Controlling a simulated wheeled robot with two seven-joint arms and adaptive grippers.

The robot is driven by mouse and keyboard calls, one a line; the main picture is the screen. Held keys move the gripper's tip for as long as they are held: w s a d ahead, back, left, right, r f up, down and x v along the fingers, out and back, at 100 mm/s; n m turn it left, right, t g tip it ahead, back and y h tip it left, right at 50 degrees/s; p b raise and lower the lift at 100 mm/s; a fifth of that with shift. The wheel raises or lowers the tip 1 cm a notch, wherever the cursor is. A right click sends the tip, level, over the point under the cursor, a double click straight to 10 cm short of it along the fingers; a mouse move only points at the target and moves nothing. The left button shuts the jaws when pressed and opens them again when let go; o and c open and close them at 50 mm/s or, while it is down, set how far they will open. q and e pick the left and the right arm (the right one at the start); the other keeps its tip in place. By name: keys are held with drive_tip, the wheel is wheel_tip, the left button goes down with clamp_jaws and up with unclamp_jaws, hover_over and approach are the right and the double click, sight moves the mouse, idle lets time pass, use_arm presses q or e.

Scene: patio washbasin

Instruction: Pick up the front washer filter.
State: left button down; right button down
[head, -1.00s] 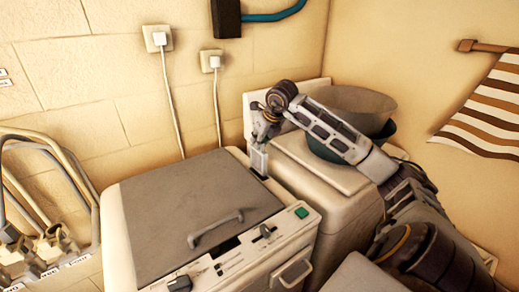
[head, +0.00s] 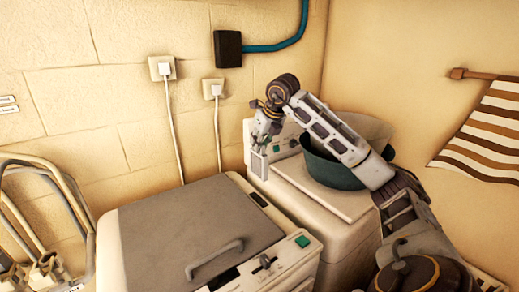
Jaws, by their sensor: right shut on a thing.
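The front washer (head: 145,270) stands in the lower middle, with a grey lid, a handle and a green button. A dark narrow slot (head: 258,199) shows open at its back right corner. My right gripper (head: 261,149) is shut on the washer filter (head: 258,164), a small pale grey upright piece. It holds the filter above the slot, clear of the washer top. The fingertips are small and partly hidden in this view. My left gripper is not in view.
A second washer (head: 318,193) stands behind to the right, with a teal basin (head: 325,170) on it partly behind my right arm. Two plugged cables, hoses with taps (head: 45,265) at left and a striped towel (head: 485,125) are by the walls.

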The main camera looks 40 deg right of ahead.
drive_tip(key=shift+r+p, duration=0.4)
drive_tip(key=shift+r, duration=2.75)
